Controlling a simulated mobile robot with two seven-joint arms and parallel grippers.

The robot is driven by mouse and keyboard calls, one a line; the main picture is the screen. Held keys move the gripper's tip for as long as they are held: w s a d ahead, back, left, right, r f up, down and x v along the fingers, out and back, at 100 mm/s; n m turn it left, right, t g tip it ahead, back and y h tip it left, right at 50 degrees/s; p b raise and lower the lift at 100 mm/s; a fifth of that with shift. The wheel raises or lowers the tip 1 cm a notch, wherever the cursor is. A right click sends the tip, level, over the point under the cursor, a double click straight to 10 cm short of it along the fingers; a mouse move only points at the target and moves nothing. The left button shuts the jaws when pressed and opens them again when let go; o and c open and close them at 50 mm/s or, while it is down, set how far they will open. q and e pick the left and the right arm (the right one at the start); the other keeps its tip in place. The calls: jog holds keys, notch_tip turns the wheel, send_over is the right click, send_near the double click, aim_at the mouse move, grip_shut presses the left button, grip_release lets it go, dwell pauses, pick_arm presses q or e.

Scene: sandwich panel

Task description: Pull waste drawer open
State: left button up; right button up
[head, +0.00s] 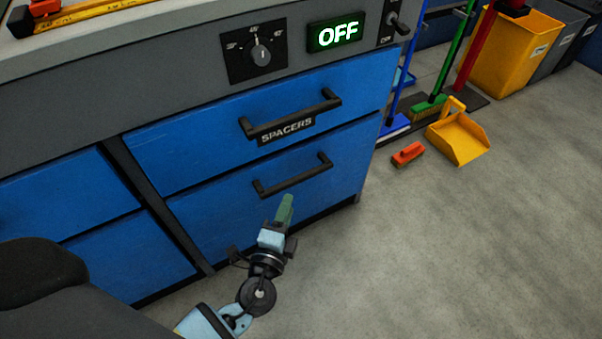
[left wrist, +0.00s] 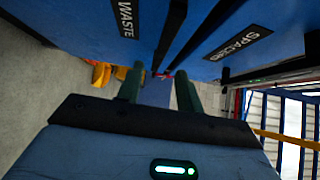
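The waste drawer (head: 225,215) is the blue lower drawer under the SPACERS drawer. It sits shut, flush with the cabinet front. Its black bar handle (head: 293,177) shows in the head view. Its WASTE label (left wrist: 125,17) reads in the left wrist view; in the head view I cannot see it. My left gripper (head: 286,208) is just below the handle in the head view, with its green fingers toward it. In the left wrist view its fingers (left wrist: 158,90) are apart with nothing gripped between them. I cannot tell whether they touch the drawer. My right gripper is not in view.
The SPACERS drawer (head: 220,132) above is shut, with its own handle (head: 290,115) sticking out. An OFF display (head: 336,34) and a dial (head: 260,54) sit above. A red brush (head: 408,153) and yellow dustpan (head: 458,138) lie right. Floor in front is clear.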

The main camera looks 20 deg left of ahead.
aim_at(296, 183)
pick_arm(q)
jog(key=shift+w+a+b, duration=0.1)
jog(key=shift+w+a, duration=0.05)
jog(key=shift+w, duration=1.1)
jog(key=shift+w+a+b, duration=0.1)
jog(key=shift+w+a, duration=0.1)
jog(key=shift+w, duration=1.05)
jog(key=shift+w+a+b, duration=0.1)
jog(key=shift+w+a, duration=0.05)
jog(key=shift+w, duration=1.1)
grip_shut()
